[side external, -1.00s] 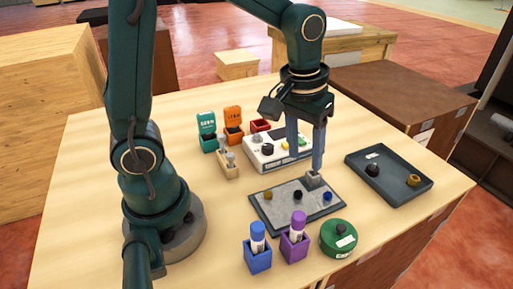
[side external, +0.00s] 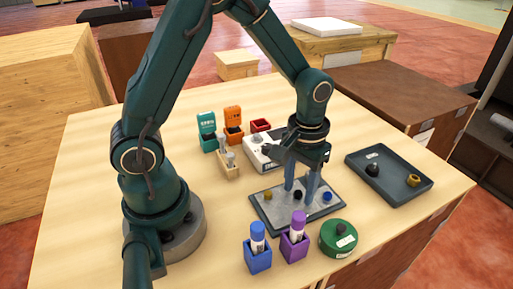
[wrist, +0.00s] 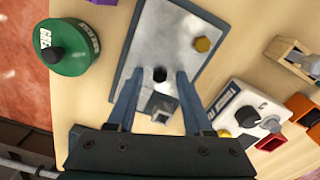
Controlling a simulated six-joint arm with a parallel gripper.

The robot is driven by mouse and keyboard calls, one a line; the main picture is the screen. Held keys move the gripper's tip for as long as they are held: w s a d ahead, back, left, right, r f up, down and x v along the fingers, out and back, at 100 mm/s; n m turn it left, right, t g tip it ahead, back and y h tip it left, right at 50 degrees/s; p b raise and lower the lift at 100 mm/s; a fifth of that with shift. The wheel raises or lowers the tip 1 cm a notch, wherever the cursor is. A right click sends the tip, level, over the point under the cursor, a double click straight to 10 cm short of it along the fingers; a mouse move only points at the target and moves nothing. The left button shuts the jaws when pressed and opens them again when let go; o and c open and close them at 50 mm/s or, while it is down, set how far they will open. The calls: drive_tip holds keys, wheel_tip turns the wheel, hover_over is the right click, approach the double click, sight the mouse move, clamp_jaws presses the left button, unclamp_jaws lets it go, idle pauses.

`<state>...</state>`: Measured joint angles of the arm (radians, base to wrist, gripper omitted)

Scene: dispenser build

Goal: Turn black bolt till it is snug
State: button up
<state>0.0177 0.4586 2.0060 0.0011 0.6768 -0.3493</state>
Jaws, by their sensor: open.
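The black bolt (side external: 298,195) stands on the grey plate (side external: 270,213), between a yellow bolt (side external: 268,195) and a blue bolt (side external: 327,196). My gripper (side external: 301,191) is open, pointing down at the plate with its fingers close to the black bolt. In the wrist view the black bolt (wrist: 159,74) appears between the two fingertips (wrist: 160,76), with a gap on each side. I cannot tell how high the tips are above the plate. A small grey block (wrist: 160,103) on the plate shows between the fingers. The blue bolt is hidden in the wrist view.
A green round container (side external: 338,240) and blue (side external: 258,260) and purple (side external: 293,247) holders stand in front of the plate. A dark tray (side external: 400,196) with a black and a brass part lies right. A white box (side external: 259,152) is close behind my gripper.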

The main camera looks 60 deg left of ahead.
clamp_jaws()
drive_tip(key=shift+m, duration=0.4)
drive_tip(key=m, duration=0.7)
drive_tip(key=shift+m, duration=0.3)
drive_tip(key=m, duration=0.3)
drive_tip(key=shift+m, duration=2.4)
